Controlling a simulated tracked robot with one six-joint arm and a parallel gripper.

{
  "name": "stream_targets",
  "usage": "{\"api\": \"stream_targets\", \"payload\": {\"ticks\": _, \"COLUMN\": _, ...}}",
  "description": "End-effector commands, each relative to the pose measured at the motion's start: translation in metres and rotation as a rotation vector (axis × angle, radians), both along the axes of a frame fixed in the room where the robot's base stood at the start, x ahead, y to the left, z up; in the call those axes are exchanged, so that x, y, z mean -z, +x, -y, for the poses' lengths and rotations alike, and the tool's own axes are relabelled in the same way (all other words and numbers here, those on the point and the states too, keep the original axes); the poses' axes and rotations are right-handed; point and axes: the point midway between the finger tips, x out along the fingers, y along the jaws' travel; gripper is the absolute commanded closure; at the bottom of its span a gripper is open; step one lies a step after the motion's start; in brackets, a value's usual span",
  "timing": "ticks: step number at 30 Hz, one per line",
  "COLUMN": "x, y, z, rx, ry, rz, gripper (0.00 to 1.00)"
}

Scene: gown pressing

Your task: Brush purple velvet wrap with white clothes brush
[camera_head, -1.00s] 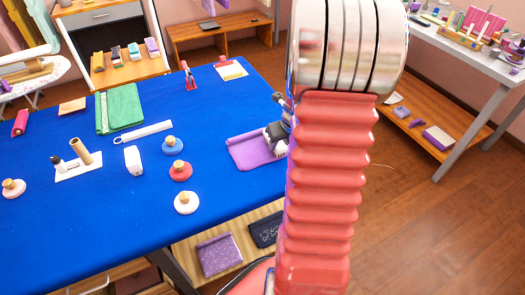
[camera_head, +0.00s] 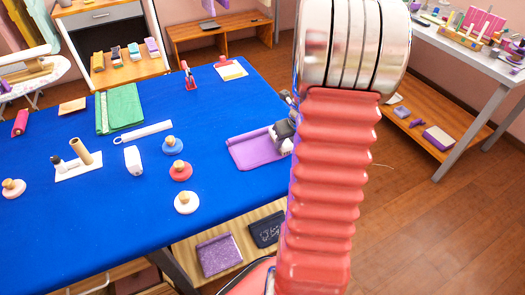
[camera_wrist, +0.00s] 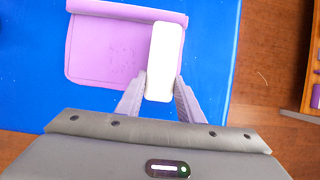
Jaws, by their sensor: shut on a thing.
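The purple velvet wrap (camera_head: 250,150) lies flat near the right edge of the blue table, with a rolled or folded band along its far edge in the wrist view (camera_wrist: 105,50). My gripper (camera_wrist: 160,90) is shut on the white clothes brush (camera_wrist: 166,50), which lies over the wrap's right part. From the wrist camera I cannot tell whether the brush touches the cloth. In the head view my gripper (camera_head: 284,138) is at the wrap's right end, partly hidden behind my red arm, and the brush is mostly hidden there.
The blue table (camera_head: 110,230) also holds a green cloth (camera_head: 120,107), a white box-like piece (camera_head: 133,160), blue (camera_head: 172,146), red (camera_head: 181,172) and white (camera_head: 186,203) knobbed discs, and a white strip (camera_head: 147,133). The table's right edge is close to the wrap.

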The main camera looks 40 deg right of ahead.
Motion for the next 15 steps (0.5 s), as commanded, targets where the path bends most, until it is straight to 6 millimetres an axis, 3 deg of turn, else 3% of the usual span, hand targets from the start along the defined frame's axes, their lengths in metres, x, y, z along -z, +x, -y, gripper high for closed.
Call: {"api": "stream_targets", "payload": {"ticks": 15, "x": -0.0002, "y": -0.0031, "z": 0.0080, "rx": 0.000, "ry": 0.000, "rz": -0.001, "gripper": 0.91}}
